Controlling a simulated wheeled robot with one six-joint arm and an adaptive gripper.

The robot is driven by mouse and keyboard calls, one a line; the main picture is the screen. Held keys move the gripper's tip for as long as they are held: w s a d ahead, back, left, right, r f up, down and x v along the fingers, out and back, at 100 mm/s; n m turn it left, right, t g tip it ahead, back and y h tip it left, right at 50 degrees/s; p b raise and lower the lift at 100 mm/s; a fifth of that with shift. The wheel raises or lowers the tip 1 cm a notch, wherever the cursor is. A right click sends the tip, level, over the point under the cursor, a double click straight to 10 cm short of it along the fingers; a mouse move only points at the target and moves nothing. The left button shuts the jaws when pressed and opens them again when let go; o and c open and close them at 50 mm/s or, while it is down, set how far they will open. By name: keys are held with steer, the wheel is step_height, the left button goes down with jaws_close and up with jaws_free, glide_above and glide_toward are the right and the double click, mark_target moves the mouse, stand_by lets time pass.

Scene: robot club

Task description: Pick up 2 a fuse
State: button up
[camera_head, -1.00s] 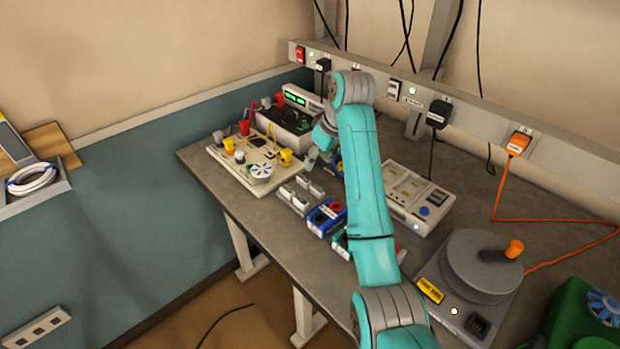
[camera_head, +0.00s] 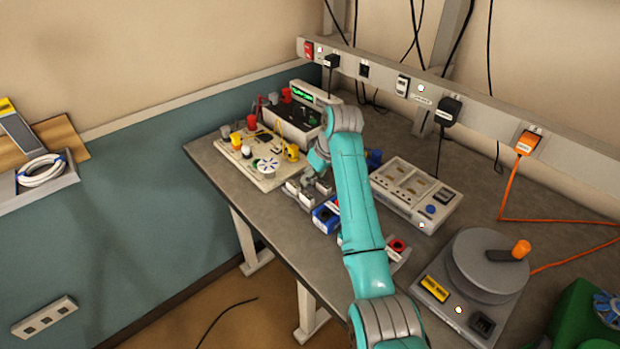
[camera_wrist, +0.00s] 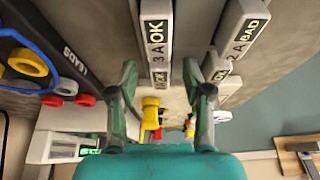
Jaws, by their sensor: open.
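A pale block labelled "2 A BAD" (camera_wrist: 243,28) stands at the upper right of the wrist view. A similar block labelled "3 A OK" (camera_wrist: 157,28) is at top centre, beyond the gap between my fingers. Smaller labelled ends of other blocks show behind both; their text is unclear. My gripper (camera_wrist: 160,72) is open, one finger on each side of the "3 A" line, with nothing visible held. In the head view my gripper (camera_head: 323,185) is low over the pale blocks (camera_head: 302,194) on the bench and hides part of them.
A dark "LEADS" rack (camera_wrist: 68,58) with coloured rings is left in the wrist view.

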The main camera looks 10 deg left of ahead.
jaws_close()
steer(key=shift+r, duration=0.15)
